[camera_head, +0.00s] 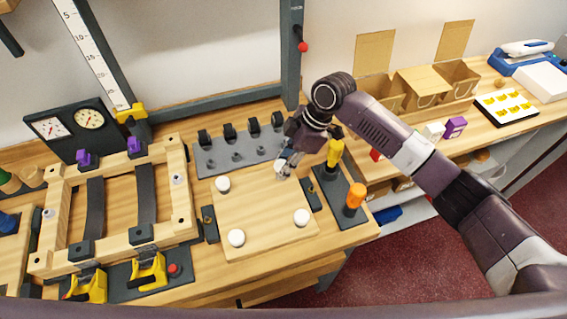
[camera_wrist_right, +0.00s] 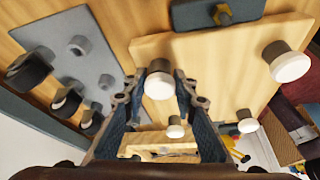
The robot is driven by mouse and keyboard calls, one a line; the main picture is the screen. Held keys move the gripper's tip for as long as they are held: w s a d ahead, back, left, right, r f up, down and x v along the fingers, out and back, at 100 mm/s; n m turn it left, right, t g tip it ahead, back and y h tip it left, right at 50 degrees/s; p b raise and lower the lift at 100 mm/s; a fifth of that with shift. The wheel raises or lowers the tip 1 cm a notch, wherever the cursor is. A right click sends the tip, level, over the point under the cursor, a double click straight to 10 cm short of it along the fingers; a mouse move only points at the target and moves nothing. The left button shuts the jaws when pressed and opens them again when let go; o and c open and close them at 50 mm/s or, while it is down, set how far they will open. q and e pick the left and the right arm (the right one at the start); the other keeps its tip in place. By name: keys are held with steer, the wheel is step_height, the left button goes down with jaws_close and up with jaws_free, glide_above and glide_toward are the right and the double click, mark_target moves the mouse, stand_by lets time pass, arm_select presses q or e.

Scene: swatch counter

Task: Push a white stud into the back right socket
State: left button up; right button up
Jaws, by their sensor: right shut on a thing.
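A square wooden board (camera_head: 262,215) lies on the bench. White studs stand at its back left (camera_head: 222,184), front left (camera_head: 236,238) and front right (camera_head: 301,217) corners. My right gripper (camera_head: 285,168) is over the back right corner, pointing down, shut on a white stud (camera_head: 280,167). In the right wrist view this stud (camera_wrist_right: 159,85) sits between the two fingertips, with the board (camera_wrist_right: 210,65) close behind it. The back right socket is hidden under the stud and fingers. I cannot tell how deep the stud sits. My left gripper is not in view.
A grey plate (camera_head: 211,163) with several black clips lies behind the board. A yellow-handled tool (camera_head: 335,152) and an orange-handled tool (camera_head: 355,195) stand on a dark holder at the right. A wooden frame with yellow clamps (camera_head: 150,270) is at the left.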

mark_target(275, 165)
steer(key=shift+f, duration=0.15)
steer(key=o, duration=1.2)
step_height(275, 165, up, 6)
steer(key=p, duration=0.6)
steer(key=shift+s+f, duration=0.1)
